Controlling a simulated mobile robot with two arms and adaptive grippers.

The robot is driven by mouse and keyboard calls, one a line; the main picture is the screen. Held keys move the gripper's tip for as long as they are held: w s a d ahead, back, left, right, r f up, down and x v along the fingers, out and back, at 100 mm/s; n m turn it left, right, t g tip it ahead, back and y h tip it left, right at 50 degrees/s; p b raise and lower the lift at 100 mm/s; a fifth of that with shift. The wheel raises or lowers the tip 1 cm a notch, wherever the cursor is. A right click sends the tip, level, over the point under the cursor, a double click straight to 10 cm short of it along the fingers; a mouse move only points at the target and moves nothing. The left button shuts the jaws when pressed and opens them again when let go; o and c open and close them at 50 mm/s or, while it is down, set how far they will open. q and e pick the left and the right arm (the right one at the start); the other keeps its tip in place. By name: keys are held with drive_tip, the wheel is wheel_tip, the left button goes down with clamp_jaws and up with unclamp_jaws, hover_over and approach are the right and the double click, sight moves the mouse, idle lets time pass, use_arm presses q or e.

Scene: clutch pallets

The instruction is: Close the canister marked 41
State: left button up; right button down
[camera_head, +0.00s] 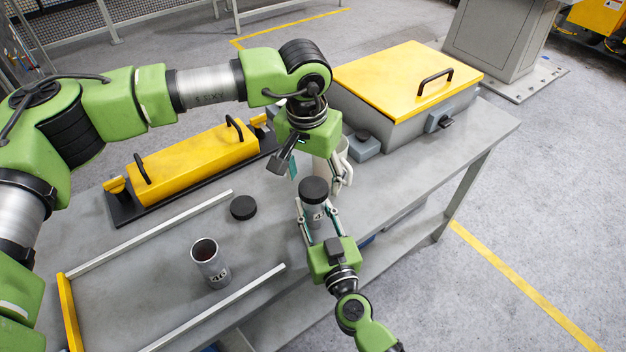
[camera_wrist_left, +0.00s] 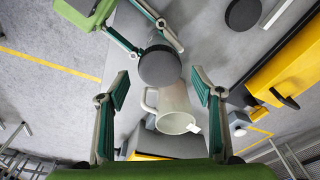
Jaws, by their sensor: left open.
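A grey canister (camera_head: 314,216) with a black lid (camera_head: 314,189) on its top stands between the fingers of my right gripper (camera_head: 317,212), which grip its sides. Its mark is partly hidden, and I cannot tell how firmly the lid sits. The lid also shows in the left wrist view (camera_wrist_left: 159,66). My left gripper (camera_head: 315,168) is open and empty, above and behind that lid. An open canister (camera_head: 211,266) stands upright on the table at the left, its mark small and tilted, perhaps 41. A loose black lid (camera_head: 243,207) lies flat behind it.
A white jug (camera_head: 343,160) stands just behind the lidded canister, below my left gripper. A yellow-lidded grey box (camera_head: 405,80) and a yellow block with black handles (camera_head: 190,163) stand at the back. Light rails (camera_head: 150,235) border the table area around the open canister.

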use_arm(q)
wheel_tip(320, 180, up, 3)
drive_tip(key=shift+f, duration=0.15)
drive_tip(key=shift+c, duration=0.4)
